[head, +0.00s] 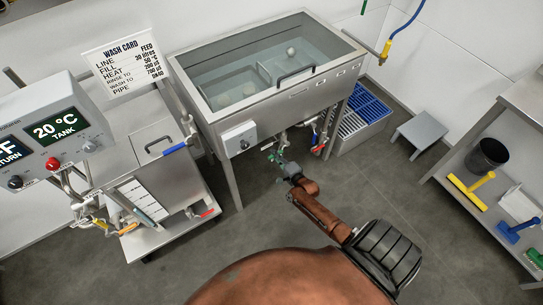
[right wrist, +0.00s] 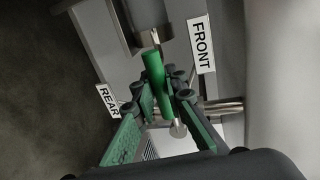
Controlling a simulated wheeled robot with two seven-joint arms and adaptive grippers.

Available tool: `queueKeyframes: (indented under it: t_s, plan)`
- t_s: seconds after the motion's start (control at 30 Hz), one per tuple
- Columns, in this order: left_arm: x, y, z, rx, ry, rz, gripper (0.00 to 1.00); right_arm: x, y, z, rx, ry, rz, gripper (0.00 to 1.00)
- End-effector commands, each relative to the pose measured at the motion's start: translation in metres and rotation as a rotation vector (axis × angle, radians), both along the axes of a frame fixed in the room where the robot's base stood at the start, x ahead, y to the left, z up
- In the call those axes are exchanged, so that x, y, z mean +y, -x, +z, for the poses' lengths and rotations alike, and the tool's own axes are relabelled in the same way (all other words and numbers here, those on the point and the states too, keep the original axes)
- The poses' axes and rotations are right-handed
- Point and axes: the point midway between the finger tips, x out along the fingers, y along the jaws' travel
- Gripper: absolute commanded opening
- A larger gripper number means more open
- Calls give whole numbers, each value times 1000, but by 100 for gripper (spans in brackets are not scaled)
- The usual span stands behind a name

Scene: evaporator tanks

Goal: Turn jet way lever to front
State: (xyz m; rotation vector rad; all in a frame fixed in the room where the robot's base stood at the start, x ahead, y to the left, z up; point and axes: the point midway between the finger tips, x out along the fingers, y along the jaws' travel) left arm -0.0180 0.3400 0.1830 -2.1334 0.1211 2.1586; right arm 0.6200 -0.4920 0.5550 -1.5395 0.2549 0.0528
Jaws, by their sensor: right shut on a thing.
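The jet way lever (right wrist: 152,68) has a green cylindrical grip and shows in the right wrist view between the white FRONT label (right wrist: 201,44) and the white REAR label (right wrist: 107,99). My right gripper (right wrist: 165,92) is shut on the green lever, with its green-padded fingers on either side of it. In the head view my right gripper (head: 276,156) is low under the front of the steel tank (head: 290,104), among the pipework. The lever is too small there to make out clearly. My left gripper is not in view.
A control cart (head: 165,215) with displays and hoses stands at left. The floor between is clear.

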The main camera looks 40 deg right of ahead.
Motion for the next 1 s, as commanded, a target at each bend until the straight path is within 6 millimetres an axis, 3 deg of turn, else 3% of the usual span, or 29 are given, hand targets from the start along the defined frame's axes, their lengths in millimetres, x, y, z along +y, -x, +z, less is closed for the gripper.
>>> queueKeyframes:
  t_s: [0.37,0.4,0.63,1.0]
  plan:
    - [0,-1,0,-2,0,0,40,-2,0,1,-3,-7,-4,0]
    - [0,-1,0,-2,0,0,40,-2,0,1,-3,-7,-4,13]
    - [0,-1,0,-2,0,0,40,-2,0,1,-3,-5,-2,29]
    - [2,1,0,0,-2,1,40,0,5,1,-2,-6,-1,30]
